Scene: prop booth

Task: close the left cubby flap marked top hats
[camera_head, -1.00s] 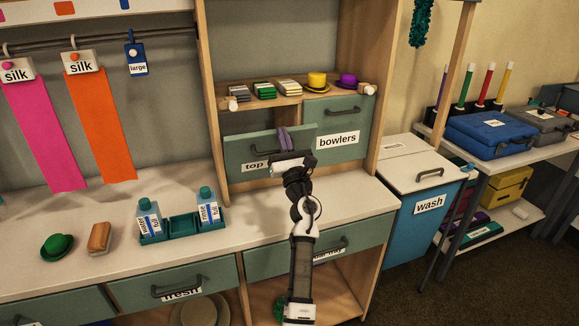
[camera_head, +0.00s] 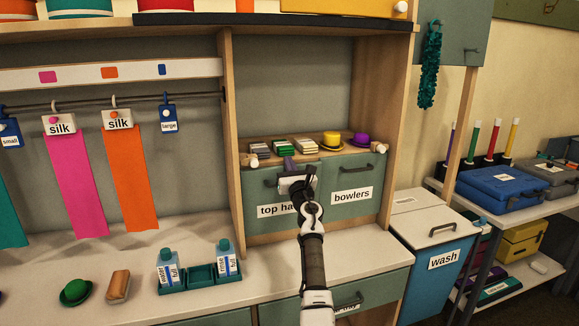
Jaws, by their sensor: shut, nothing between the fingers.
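The left cubby flap (camera_head: 259,193) is green with a dark handle and a label reading "top ha", the rest hidden behind my arm. It stands upright, looking level or nearly level with the right flap marked bowlers (camera_head: 352,176). A small gap at its edges cannot be ruled out. My gripper (camera_head: 290,164) is shut and empty at the upper part of the left flap, its purple-grey fingers near the top edge. Whether it touches the flap cannot be told. My gripper and wrist hide part of the flap's handle and its right side.
Above the flaps a wooden shelf holds folded stacks (camera_head: 304,146), a yellow hat (camera_head: 332,142) and a purple hat (camera_head: 358,140). The counter (camera_head: 365,248) before the flaps is clear. A teal bottle tray (camera_head: 201,272) stands left; the wash bin (camera_head: 430,240) stands right.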

